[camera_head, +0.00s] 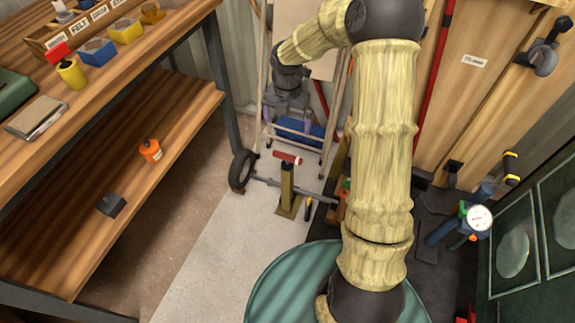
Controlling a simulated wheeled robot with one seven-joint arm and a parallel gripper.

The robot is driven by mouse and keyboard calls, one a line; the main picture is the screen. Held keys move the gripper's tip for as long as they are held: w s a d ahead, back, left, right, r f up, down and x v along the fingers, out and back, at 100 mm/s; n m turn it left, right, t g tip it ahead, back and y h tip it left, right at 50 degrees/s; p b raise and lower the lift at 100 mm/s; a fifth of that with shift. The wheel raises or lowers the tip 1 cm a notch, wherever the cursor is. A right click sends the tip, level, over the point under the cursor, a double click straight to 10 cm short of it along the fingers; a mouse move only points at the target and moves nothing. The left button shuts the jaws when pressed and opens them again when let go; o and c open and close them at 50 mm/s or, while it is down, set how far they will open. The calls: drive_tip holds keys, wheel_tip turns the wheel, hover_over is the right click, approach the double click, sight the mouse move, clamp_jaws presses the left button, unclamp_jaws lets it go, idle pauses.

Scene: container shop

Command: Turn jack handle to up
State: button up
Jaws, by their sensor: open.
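A small olive jack-like post (287,185) stands upright on a flat base plate on the floor, in the middle of the view. A red cylinder (287,157) lies crosswise at its top. A grey bar (318,198) runs across at the post's lower part; I cannot tell whether it is the jack handle or an axle. A short dark piece with a yellow end (308,208) is beside the base. My gripper (288,120) is open, with its fingers spread, above and beyond the post in the picture. It appears apart from the post and holds nothing visible.
A wooden workbench (150,75) with a lower shelf stands left. A green round top (285,285) is in front, partly behind my arm. Pale floor (215,240) is clear left.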

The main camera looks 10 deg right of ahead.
sight(287, 155)
idle(0.3)
wheel_tip(287, 155, down, 17)
drive_tip(key=b, duration=0.9)
drive_tip(key=shift+f, duration=0.2)
drive_tip(key=c, duration=0.6)
